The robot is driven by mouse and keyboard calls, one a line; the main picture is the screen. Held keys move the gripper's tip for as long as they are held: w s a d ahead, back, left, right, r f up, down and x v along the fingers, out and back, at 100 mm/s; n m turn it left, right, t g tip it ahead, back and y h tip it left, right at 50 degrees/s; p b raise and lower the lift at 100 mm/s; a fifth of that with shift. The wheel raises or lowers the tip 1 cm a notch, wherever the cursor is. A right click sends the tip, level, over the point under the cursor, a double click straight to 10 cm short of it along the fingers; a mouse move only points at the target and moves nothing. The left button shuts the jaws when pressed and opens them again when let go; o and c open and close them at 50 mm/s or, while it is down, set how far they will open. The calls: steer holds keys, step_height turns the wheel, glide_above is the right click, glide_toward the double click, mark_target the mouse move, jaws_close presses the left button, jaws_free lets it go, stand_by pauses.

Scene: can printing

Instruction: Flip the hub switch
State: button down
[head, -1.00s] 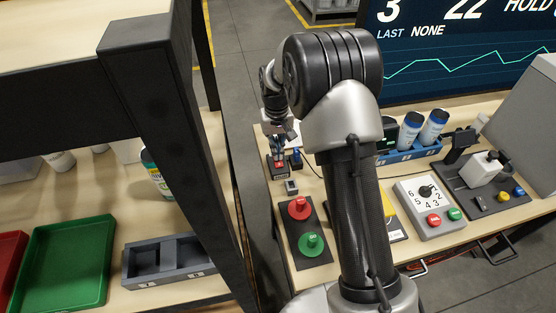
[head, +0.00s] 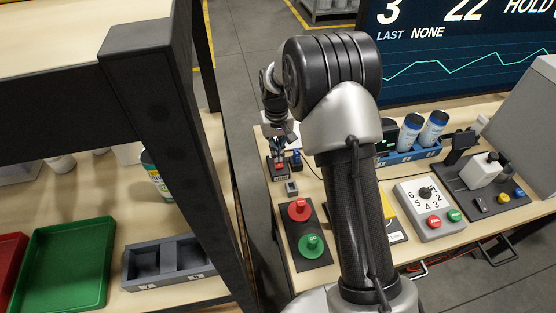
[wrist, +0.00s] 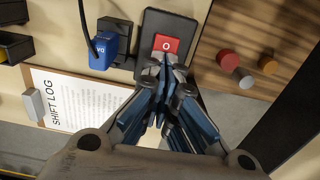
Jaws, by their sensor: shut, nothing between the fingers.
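The hub switch is a red rocker (wrist: 166,43) marked "O" in a dark housing (wrist: 150,22). In the wrist view it is at the upper middle. In the head view the red rocker (head: 279,166) is near the left end of the far table. My gripper (wrist: 166,62) is shut and empty. Its fingertips are at the lower edge of the red rocker in the wrist view and cover part of the housing. I cannot tell whether they touch it. In the head view my gripper (head: 278,152) is just above the switch, partly hidden by my arm.
A blue plug (wrist: 104,51) with a cable sits beside the switch. A shift log sheet (wrist: 80,98) lies nearby. A panel with a red button (head: 299,209) and a green button (head: 311,244) is closer to me. A dark shelf post (head: 170,120) stands left of the arm.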

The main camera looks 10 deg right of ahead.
steer(key=shift+r+p, duration=2.05)
steer(key=shift+r, duration=1.15)
steer(key=s+r+t+b, duration=0.2)
steer(key=s+r, duration=1.2)
steer(key=r, duration=0.4)
steer(key=s+t, duration=0.2)
steer(key=s, duration=1.8)
steer(key=shift+r+t+b, duration=0.2)
steer(key=shift+t+b, duration=0.1)
steer(key=shift+b, duration=0.1)
steer(key=shift+w, duration=0.1)
